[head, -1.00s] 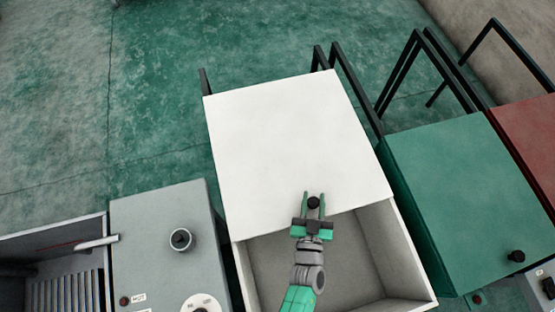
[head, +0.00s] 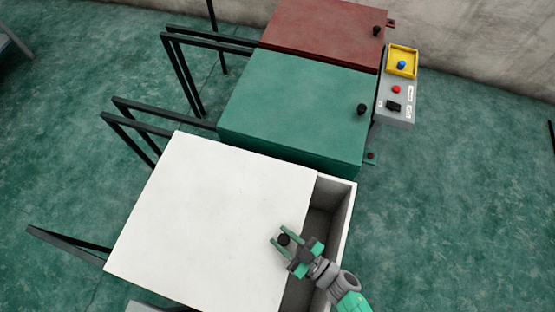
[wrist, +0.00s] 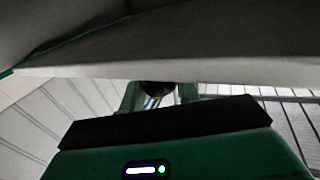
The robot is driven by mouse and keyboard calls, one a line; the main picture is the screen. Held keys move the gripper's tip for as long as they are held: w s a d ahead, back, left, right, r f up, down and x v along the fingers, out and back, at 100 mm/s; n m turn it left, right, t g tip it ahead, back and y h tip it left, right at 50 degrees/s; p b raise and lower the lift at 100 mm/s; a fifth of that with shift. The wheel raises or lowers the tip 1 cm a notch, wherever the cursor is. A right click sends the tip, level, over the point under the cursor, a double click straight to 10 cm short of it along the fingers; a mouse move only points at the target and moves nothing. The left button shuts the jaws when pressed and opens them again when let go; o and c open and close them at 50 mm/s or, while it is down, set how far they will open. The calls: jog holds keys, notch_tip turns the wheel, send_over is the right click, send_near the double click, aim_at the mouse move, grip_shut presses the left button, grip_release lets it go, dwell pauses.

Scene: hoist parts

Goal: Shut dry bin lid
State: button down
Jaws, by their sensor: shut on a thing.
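The white bin (head: 345,205) has a flat white sliding lid (head: 205,215). No label naming it the dry bin can be read. The lid covers most of the bin; a narrow open strip shows along its right side in the head view. My gripper (head: 280,238) is shut on the lid's black knob (head: 284,240), near the lid's right edge. In the wrist view the dark knob (wrist: 157,88) shows between the green fingers, partly hidden by a pale edge above and my gripper body below.
A green-lidded bin (head: 295,110) and a red-lidded bin (head: 320,30) stand beyond, both covered. Dark rail frames (head: 185,80) stick out at their left. A grey control box (head: 395,105) with a yellow-framed button sits right of them. Green floor is clear at right.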

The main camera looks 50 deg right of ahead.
jog(key=c, duration=1)
grip_release()
jog(key=shift+c, duration=0.2)
